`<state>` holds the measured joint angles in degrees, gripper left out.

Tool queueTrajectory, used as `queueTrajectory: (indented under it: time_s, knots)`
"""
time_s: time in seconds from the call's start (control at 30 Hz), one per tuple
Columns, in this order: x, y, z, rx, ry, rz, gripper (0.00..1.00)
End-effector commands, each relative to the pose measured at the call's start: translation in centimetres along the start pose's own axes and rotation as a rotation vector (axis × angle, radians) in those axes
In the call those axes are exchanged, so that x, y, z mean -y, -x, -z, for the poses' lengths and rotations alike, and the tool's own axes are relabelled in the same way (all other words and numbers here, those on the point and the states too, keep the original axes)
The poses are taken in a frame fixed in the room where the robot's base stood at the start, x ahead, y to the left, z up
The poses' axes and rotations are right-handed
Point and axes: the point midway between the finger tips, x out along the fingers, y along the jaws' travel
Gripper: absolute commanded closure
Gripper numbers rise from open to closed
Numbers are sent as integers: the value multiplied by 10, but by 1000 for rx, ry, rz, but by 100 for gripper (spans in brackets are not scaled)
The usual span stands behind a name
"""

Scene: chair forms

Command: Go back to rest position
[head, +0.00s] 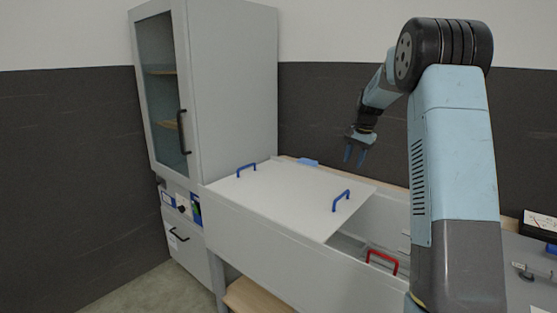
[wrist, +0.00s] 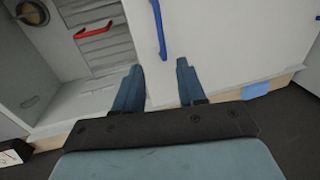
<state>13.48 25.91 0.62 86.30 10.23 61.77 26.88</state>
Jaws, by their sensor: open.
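My gripper (head: 355,155) is open and empty, in the air above the far right part of a white lid board (head: 285,195). In the wrist view my two blue-grey fingers (wrist: 163,88) stand apart with nothing between them. The lid board carries two blue handles, one at the left (head: 246,169) and one at the right (head: 341,199). The right blue handle also shows in the wrist view (wrist: 159,28), apart from my fingers.
The board partly covers a long white bin (head: 270,248). Its uncovered right part shows a red handle (head: 382,262) inside. A tall grey cabinet (head: 235,85) with a glass door stands at the left. A gauge box (head: 540,222) is at the far right.

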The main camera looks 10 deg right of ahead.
Motion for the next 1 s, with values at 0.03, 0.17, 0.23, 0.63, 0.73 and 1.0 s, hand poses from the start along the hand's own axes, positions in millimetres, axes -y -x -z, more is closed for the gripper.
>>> queueTrajectory:
  time_s: [0.03,0.17,0.23,0.63,0.73,1.0]
  knots:
    - [0,11,-9,-10,16,3,60]
    - [-4,38,-39,-37,71,6,60]
    - [-7,53,-58,-51,104,6,60]
    - [-40,118,-165,-137,293,12,60]
    - [-52,129,-191,-159,339,13,60]
    - [-89,149,-262,-217,463,15,60]
